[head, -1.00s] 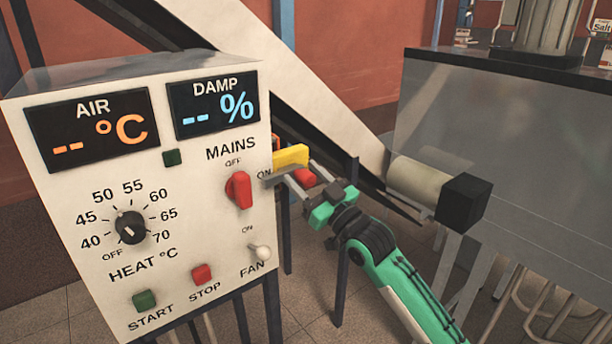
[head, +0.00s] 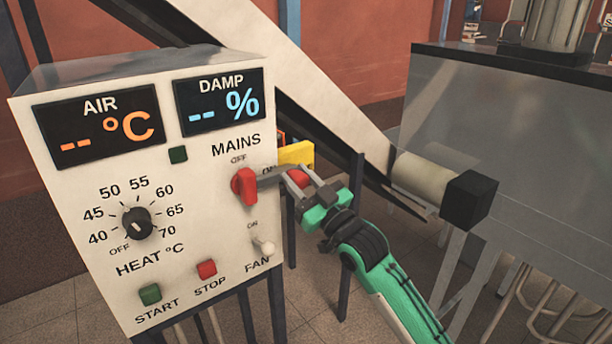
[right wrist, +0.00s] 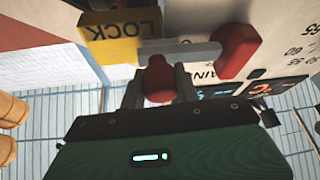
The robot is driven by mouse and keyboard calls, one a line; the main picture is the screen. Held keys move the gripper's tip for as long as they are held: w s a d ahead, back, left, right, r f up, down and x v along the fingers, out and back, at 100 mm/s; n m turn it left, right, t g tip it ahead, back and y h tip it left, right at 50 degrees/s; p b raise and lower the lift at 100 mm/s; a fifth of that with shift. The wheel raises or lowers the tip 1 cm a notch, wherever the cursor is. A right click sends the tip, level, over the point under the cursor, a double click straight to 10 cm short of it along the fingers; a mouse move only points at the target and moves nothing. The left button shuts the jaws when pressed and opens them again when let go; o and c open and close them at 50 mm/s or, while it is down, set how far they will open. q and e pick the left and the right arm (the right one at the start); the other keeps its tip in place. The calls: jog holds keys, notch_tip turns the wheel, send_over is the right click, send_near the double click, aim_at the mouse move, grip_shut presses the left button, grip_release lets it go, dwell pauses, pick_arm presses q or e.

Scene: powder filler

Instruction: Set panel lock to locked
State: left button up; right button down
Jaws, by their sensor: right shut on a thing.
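The white control panel (head: 95,215) carries a red MAINS switch (head: 244,186), which stands about upright under the OFF mark. A yellow block (head: 298,153) sits at the panel's right edge; it reads LOCK in the right wrist view (right wrist: 122,37). A grey bar (right wrist: 180,50) runs from beside this block to the MAINS switch (right wrist: 238,52) and appears to touch or overlap it. My right gripper (head: 302,177) is shut on a small red knob (right wrist: 158,82) beside the bar. My left gripper is out of view.
The panel also has a heat dial (head: 137,223), a green start button (head: 150,294), a red stop button (head: 207,269) and a fan switch (head: 263,246). A grey hopper body (head: 510,150) and roller (head: 422,177) stand to the right of my arm.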

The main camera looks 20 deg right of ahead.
jog(key=c, duration=1.4)
grip_release()
jog(key=shift+a, duration=0.1)
jog(key=o, duration=0.4)
jog(key=shift+a, duration=0.1)
jog(key=shift+c, duration=0.2)
jog(key=shift+s+a, duration=0.1)
jog(key=shift+f, duration=0.1)
jog(key=shift+s+d+f+b, duration=0.2)
jog(key=shift+s+d+b, duration=0.05)
jog(key=shift+d+b, duration=0.05)
jog(key=b+v, duration=0.5)
jog(key=v, duration=0.8)
jog(key=shift+r, duration=0.15)
